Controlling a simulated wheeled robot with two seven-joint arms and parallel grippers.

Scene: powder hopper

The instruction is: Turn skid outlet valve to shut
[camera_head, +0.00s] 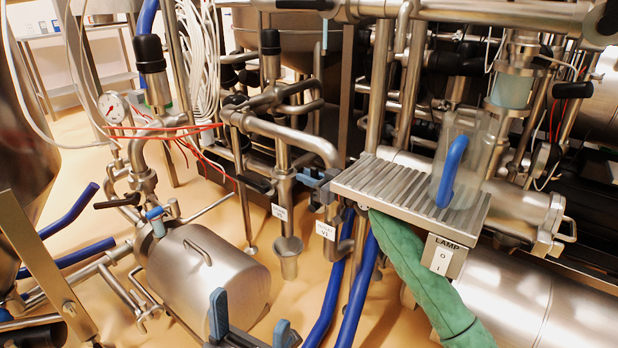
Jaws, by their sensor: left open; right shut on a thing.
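The outlet valve sits on the steel pipe just left of the grooved tray, above a white tag (325,231) that reads OUTLET V2. My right gripper (318,180), grey with blue pads, is at this valve and shut on a part there, apparently its handle. The jaws largely cover the handle, so its angle cannot be told. My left gripper (250,318) is at the bottom edge, open and empty, with its blue fingertips apart. It is in front of the steel drum and well below the valve.
The grooved steel tray (375,181) carries a clear jug (477,150) with a blue handle. Below are a LAMP switch (441,258) and a green sleeve (425,280). A steel drum (210,275) and blue hoses (358,290) crowd the floor; pipes fill the back.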

